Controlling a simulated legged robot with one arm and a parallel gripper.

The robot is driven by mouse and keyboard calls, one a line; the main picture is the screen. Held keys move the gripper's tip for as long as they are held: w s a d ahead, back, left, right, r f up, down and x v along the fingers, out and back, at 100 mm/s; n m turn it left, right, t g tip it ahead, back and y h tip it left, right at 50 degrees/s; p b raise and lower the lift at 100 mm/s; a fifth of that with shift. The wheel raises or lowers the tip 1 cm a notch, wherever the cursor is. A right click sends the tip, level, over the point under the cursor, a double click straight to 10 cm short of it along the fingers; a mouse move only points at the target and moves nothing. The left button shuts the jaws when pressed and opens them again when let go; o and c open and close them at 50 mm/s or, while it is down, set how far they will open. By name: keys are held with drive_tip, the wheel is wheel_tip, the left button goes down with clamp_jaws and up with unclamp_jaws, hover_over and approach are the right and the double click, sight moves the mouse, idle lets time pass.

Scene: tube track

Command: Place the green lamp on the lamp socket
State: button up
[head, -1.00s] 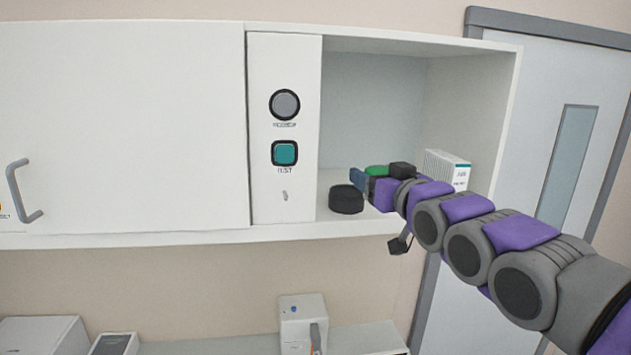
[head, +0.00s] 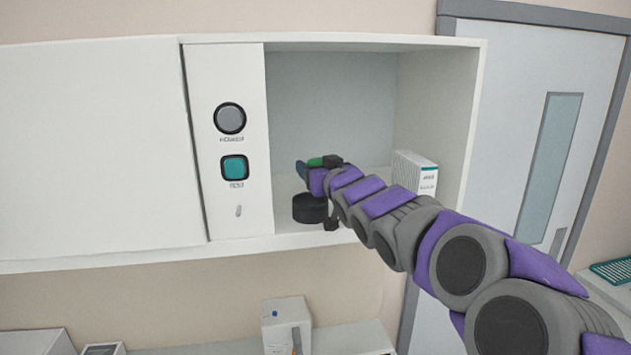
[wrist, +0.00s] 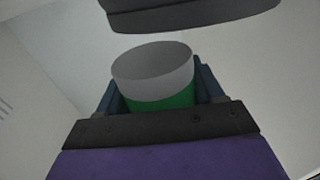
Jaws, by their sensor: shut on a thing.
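The green lamp (wrist: 160,100) is between the fingers of my gripper (wrist: 160,98), which is shut on it. In the wrist view it has a grey end face and a green side. In the head view only a sliver of the green lamp (head: 315,162) shows past my gripper (head: 318,166), inside the open cabinet bay. A dark round piece, which looks like the lamp socket (head: 310,208), sits on the bay floor just below and in front of my gripper. A dark rounded shape (wrist: 190,14) crosses the top of the wrist view, apart from the lamp.
A white box (head: 415,172) stands at the right of the bay. The panel to the left carries a grey round button (head: 230,118) and a teal button (head: 235,168). The bay's right wall (head: 440,105) and front lip (head: 285,243) bound the space. A door (head: 540,150) is further right.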

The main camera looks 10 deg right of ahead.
sight(303, 199)
drive_tip(key=shift+s+f, duration=0.65)
drive_tip(key=shift+f, duration=0.25)
drive_tip(key=a, duration=0.1)
drive_tip(key=a+f, duration=0.1)
drive_tip(key=a, duration=0.1)
drive_tip(key=shift+w+a+f, duration=0.2)
drive_tip(key=shift+a+f, duration=0.05)
drive_tip(key=shift+a, duration=0.3)
drive_tip(key=shift+c, duration=0.9)
drive_tip(key=o, duration=0.8)
drive_tip(key=shift+d, duration=0.2)
drive_tip(key=o, duration=0.4)
drive_tip(key=shift+d, duration=0.8)
drive_tip(key=shift+o, duration=0.2)
drive_tip(key=shift+r, duration=0.1)
drive_tip(key=shift+s+a, duration=0.1)
drive_tip(key=shift+a, duration=0.05)
